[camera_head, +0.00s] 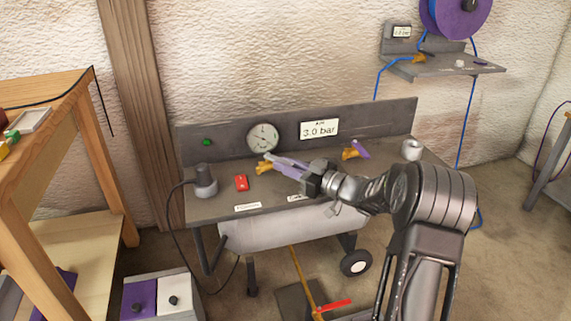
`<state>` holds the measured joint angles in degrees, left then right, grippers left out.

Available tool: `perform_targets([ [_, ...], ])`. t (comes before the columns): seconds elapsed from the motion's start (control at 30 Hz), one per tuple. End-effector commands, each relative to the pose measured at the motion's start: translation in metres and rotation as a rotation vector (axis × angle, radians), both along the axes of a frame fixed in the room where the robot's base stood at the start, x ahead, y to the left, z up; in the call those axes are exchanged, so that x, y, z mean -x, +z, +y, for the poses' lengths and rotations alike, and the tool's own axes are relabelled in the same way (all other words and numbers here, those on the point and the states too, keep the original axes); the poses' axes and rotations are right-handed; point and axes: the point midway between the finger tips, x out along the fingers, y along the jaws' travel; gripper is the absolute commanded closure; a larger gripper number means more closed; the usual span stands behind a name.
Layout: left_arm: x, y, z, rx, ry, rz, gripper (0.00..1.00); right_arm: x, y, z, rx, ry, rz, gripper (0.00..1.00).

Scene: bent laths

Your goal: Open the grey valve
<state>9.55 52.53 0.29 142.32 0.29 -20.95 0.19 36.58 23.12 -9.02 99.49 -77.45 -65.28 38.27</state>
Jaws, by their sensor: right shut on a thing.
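My right gripper (275,164) reaches in from the lower right over the bench top. Its fingers are shut at a small brass-coloured valve (262,168), which I take to be the grey valve. The fingers and dark gripper body hide most of its handle, so its exact angle cannot be told. My left gripper is not in view.
The grey bench (222,211) carries a gauge (263,138), a 3.0 bar sign (319,129), a red switch (242,183) and a grey cylindrical fitting (204,182) with a cable. A tank (270,233) hangs below. A wooden table (60,95) stands left.

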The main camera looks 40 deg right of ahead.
Motion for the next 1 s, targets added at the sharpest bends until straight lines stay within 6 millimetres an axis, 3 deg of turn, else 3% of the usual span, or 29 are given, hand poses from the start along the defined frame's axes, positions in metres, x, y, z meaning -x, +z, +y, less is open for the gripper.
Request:
perform_targets([
  [0.1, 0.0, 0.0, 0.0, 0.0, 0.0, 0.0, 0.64, -0.001, 0.002, 0.0, 0.0, -0.001, -0.004, 1.0],
  [0.13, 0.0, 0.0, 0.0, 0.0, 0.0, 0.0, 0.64, -0.001, 0.002, 0.0, 0.0, -0.001, -0.004, 0.83],
  [0.4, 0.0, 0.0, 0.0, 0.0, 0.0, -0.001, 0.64, 0.0, 0.001, 0.0, 0.0, -0.002, -0.003, 0.62],
  [0.77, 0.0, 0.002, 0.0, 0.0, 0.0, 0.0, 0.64, 0.005, 0.001, -0.002, 0.0, -0.003, -0.001, 0.62],
  [1.0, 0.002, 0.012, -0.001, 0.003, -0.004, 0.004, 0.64, 0.036, 0.003, -0.013, 0.0, -0.005, 0.0, 0.62],
])
